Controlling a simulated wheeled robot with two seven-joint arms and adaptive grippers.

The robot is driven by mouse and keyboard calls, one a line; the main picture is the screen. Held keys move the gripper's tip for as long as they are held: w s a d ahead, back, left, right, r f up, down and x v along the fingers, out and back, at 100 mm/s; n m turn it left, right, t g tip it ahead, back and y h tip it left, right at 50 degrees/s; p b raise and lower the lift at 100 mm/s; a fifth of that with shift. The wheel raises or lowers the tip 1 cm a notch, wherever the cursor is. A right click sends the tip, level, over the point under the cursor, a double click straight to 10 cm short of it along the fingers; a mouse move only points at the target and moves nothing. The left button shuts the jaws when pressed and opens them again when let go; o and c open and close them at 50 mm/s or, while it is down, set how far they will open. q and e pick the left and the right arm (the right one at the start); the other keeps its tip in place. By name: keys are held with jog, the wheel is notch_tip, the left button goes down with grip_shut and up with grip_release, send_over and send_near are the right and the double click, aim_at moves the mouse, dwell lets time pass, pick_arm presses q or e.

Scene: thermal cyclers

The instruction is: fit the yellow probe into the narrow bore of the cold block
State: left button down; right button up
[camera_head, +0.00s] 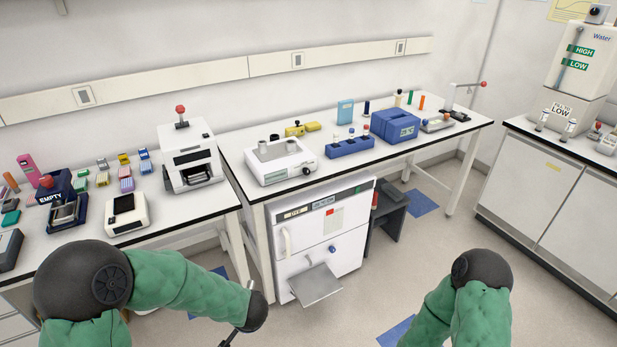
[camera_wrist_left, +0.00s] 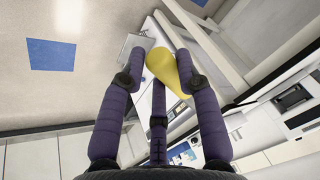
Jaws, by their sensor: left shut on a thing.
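In the left wrist view, my left gripper (camera_wrist_left: 158,62) has its purple fingers closed around the yellow probe (camera_wrist_left: 163,67), which shows a rounded, bulging end between the fingertips. Its far part is hidden. In the head view only a dark piece of my left gripper (camera_head: 230,338) shows at the bottom edge, low in front of the benches; the probe is not visible there. On the middle bench stand a white unit with two grey round wells (camera_head: 283,160) and a blue block (camera_head: 350,147) with small capped items. I cannot tell which is the cold block, and no narrow bore is discernible. My right gripper is out of view.
A white cabinet with an open flap (camera_head: 316,285) stands under the middle bench (camera_head: 232,150). A yellow object (camera_head: 295,130) and a blue box (camera_head: 395,131) are on that bench. The left bench (camera_head: 75,240) holds a white press (camera_head: 190,158). Open floor (camera_head: 440,240) lies to the right.

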pick_arm(q)
jog(key=shift+s+a+r+n+y, duration=0.2)
jog(key=shift+s+a+n+y, duration=0.1)
jog(key=shift+a+n, duration=0.4)
jog(key=shift+d, duration=0.15)
